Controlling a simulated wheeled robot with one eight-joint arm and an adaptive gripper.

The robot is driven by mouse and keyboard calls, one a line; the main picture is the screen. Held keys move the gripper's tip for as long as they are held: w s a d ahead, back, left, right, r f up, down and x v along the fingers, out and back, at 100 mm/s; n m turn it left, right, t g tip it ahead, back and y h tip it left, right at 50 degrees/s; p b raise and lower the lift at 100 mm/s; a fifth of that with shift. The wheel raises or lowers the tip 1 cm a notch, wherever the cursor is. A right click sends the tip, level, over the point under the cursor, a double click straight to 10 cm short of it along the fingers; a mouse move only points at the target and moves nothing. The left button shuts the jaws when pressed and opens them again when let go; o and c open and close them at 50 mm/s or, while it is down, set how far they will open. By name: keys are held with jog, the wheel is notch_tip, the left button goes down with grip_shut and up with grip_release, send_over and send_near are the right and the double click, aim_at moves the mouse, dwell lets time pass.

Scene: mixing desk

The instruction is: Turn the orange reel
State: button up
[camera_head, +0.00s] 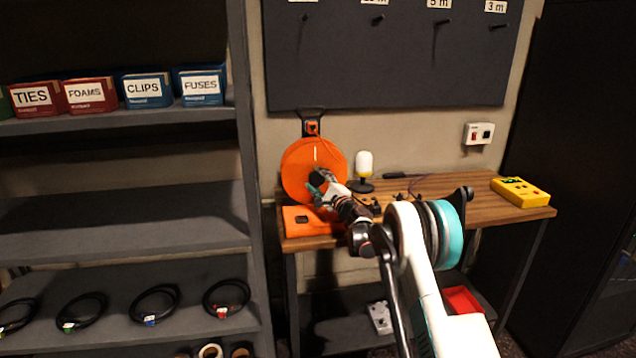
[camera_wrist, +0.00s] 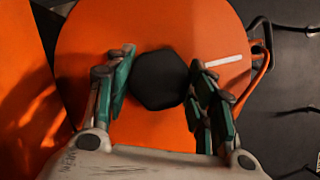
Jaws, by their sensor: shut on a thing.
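The orange reel (camera_head: 296,170) stands upright as a round disc at the left end of the wooden bench, on an orange base (camera_head: 318,223). It fills most of the wrist view (camera_wrist: 150,128). A black hexagonal knob (camera_wrist: 158,80) is at its middle. A white line (camera_wrist: 224,61) marks its face; in the head view the line (camera_head: 315,154) is near upright, above the hub. My gripper (camera_head: 318,186) is at the hub, shut on the black knob, with green-padded fingers on either side of it. My gripper partly hides the knob in the head view.
The bench (camera_head: 475,213) holds a white-topped lamp-like object (camera_head: 364,165) close right of the reel and a yellow box (camera_head: 520,191) at the right end. A grey shelf (camera_head: 120,225) stands close at left. A dark hook board (camera_head: 390,60) hangs above.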

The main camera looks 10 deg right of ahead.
dwell(0.4)
jog(key=o, duration=1.5)
jog(key=v, duration=1.2)
